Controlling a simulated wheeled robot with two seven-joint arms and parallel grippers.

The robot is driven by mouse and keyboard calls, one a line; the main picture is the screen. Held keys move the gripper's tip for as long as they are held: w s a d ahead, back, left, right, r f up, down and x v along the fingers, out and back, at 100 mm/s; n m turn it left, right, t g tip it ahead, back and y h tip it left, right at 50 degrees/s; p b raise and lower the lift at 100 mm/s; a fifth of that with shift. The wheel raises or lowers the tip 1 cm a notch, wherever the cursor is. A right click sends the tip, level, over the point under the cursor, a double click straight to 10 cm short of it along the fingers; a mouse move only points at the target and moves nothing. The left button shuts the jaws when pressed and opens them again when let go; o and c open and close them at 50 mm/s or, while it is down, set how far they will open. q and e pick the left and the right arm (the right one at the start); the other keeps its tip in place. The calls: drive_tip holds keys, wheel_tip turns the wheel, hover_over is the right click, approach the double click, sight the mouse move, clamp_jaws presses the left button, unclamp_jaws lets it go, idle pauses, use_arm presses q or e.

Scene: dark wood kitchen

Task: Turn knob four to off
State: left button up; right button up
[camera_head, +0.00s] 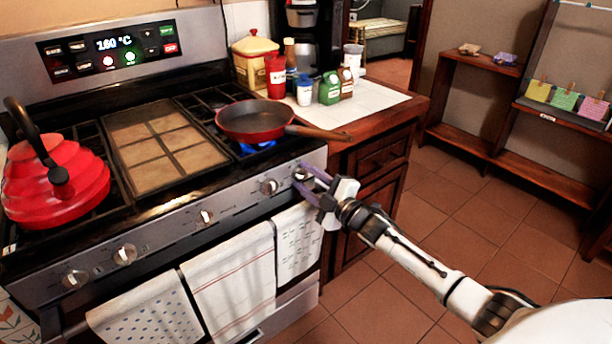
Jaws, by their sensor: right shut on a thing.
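The stove's front panel has a row of several silver knobs, and I cannot read any numbers on them. My right gripper (309,179) reaches in from the right and is shut on the rightmost knob (301,174), its purple fingers partly covering it. The knob just left of it (269,186) is free, as are the middle knob (205,216) and the two at the left (125,254). My left gripper is out of view.
A red kettle (60,180) stands on the left burner. Towels (230,268) hang on the oven handle below the knobs. Jars and bottles (329,88) stand on the white tiled counter. The pan's handle (318,132) juts over the counter. Open tiled floor (450,210) lies at the right.

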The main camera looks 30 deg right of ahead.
drive_tip(key=m, duration=0.3)
drive_tip(key=shift+d+r+p, duration=0.1)
drive_tip(key=shift+p, duration=0.3)
drive_tip(key=m, duration=0.3)
drive_tip(key=shift+m+p, duration=0.3)
drive_tip(key=shift+p, duration=0.1)
drive_tip(key=m, duration=0.3)
drive_tip(key=shift+d, duration=0.1)
drive_tip(key=shift+m, duration=1.5)
drive_tip(key=o, duration=1)
drive_tip(key=s, duration=0.3)
drive_tip(key=s+p, duration=0.1)
drive_tip(key=s, duration=0.3)
drive_tip(key=s+d, duration=0.1)
drive_tip(key=s, duration=0.2)
drive_tip(key=shift+s+p, duration=0.15)
drive_tip(key=shift+p, duration=0.15)
